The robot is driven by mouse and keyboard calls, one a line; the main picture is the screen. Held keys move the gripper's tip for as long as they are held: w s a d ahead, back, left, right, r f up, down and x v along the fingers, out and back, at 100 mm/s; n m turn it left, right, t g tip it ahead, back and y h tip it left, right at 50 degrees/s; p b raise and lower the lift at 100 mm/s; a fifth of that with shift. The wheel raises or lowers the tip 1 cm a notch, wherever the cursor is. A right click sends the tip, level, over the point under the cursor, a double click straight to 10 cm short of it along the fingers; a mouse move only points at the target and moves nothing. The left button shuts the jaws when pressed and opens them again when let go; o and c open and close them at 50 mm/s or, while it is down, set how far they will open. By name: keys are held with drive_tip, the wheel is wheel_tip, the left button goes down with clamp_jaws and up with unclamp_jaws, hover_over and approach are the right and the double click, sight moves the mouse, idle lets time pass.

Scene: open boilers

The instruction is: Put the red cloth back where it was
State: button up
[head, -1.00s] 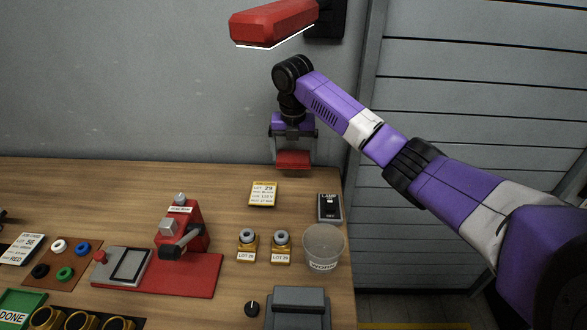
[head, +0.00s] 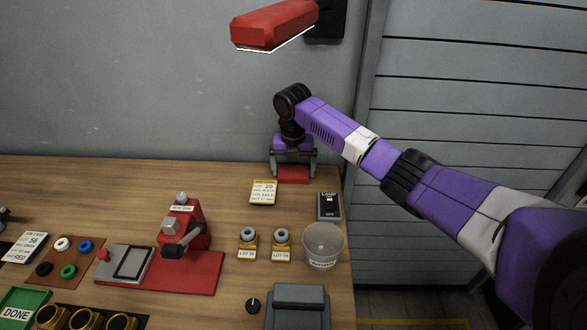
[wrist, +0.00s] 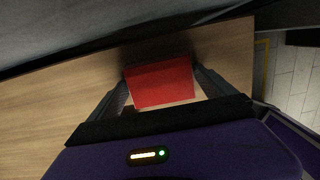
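The red cloth (head: 293,174) is a small flat folded piece at the table's back right corner. It appears to rest on the wood, though exact contact is hard to see. My gripper (head: 294,170) points down over it, with one finger at each side of the cloth. In the wrist view the cloth (wrist: 160,83) lies between the two widely spread fingers of my gripper (wrist: 160,76). The fingertips are very close to its side edges. Whether they press on it or stand slightly apart cannot be told.
A red press (head: 184,228) is further left. The grey wall (head: 180,80) rises close behind the table.

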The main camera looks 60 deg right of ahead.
sight(293, 174)
drive_tip(key=shift+r, duration=0.1)
wheel_tip(293, 174, up, 12)
drive_tip(key=a+b, duration=0.1)
drive_tip(key=shift+s+a+b, duration=0.15)
drive_tip(key=shift+s+b, duration=0.2)
drive_tip(key=shift+b, duration=0.05)
idle(0.7)
